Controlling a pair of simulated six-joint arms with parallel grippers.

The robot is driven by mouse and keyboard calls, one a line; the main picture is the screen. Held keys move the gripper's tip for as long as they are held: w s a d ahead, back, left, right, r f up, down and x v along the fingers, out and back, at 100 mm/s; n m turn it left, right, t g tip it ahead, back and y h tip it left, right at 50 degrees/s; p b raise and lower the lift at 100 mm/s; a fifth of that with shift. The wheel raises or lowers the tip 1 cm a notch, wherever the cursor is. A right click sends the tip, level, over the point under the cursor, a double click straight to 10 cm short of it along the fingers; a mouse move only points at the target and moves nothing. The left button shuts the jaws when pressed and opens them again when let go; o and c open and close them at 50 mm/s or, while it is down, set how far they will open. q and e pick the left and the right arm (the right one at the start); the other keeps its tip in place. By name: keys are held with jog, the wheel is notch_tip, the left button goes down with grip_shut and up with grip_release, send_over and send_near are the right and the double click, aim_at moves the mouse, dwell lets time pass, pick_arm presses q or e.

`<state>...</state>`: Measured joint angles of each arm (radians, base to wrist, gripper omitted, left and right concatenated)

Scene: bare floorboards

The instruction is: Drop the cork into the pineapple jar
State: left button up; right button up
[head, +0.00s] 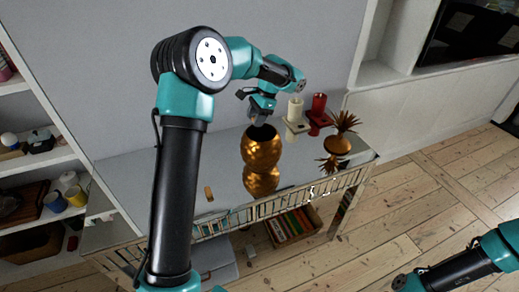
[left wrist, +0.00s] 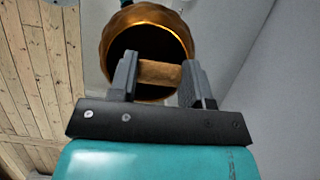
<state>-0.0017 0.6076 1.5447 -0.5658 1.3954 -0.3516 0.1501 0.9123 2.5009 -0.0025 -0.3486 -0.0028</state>
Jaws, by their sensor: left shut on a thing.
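The golden pineapple jar (head: 262,152) stands upright on the glossy console table, its dark mouth open at the top. My left gripper (head: 257,117) is just above the mouth, reaching down from the arm. In the left wrist view, my left gripper (left wrist: 158,66) is shut on the brown cork (left wrist: 159,72), which lies crosswise between the fingers. Behind the cork is the jar's round dark opening with its gold rim (left wrist: 148,13). The cork cannot be made out in the head view. The jar's leafy lid (head: 337,143) sits apart on the table to the right.
A cream candle (head: 295,110) and a red candle (head: 318,106) stand on holders behind and right of the jar. A small tan piece (head: 209,194) lies on the table (head: 225,205) left of the jar. The wall is close behind.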

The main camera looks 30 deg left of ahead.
pick_arm(q)
jog(key=shift+f, duration=1.95)
jog(key=o, duration=1)
jog(key=shift+c, duration=0.2)
jog(key=v, duration=1.7)
jog(key=shift+r, duration=0.25)
